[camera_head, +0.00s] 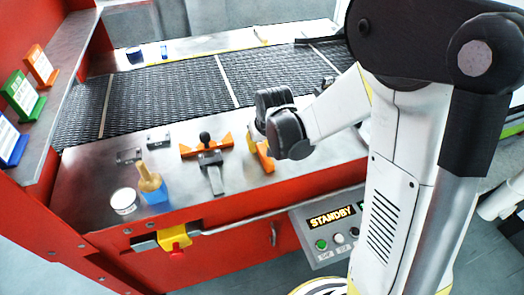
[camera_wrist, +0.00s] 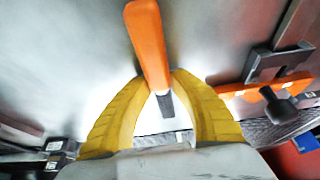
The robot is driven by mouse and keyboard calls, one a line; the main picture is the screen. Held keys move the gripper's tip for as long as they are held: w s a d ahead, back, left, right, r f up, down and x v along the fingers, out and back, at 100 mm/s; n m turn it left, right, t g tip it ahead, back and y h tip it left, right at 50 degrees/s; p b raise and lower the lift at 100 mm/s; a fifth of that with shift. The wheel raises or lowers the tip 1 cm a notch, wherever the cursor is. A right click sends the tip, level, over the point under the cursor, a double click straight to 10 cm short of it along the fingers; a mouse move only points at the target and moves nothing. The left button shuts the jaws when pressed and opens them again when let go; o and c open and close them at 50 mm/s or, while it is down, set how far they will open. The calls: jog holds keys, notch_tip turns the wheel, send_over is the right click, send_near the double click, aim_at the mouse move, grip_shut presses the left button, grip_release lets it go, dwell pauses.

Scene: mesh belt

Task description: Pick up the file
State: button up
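The file has an orange handle and a short grey metal part. In the wrist view its handle (camera_wrist: 148,40) runs from the top edge down between my fingers, with the grey part showing beyond it. In the head view the orange handle (camera_head: 265,160) shows just below my gripper, near the right of the metal work surface. My gripper (camera_wrist: 160,78) has yellow fingers that close in on both sides of the handle and appear to touch it. In the head view the dark wrist hides much of my gripper (camera_head: 254,141). I cannot tell whether the file is clear of the surface.
Left of my gripper lie an orange-and-black clamp-like tool (camera_head: 207,150), a blue holder (camera_head: 153,190) with a tan-handled item, a white round tub (camera_head: 123,201) and small metal blocks (camera_head: 158,139). The dark mesh belt (camera_head: 170,95) runs behind. A red frame and shelf stand left.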

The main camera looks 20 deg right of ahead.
aim_at(261, 145)
grip_shut()
jog(key=shift+r+p, duration=0.35)
jog(key=shift+r, duration=0.3)
notch_tip(261, 145, up, 3)
jog(key=shift+r+p, duration=0.1)
jog(key=shift+p, duration=0.65)
jog(key=s+d+r+p, duration=0.3)
jog(key=s+d+r, duration=0.3)
jog(key=d, duration=0.4)
jog(key=shift+r, duration=0.25)
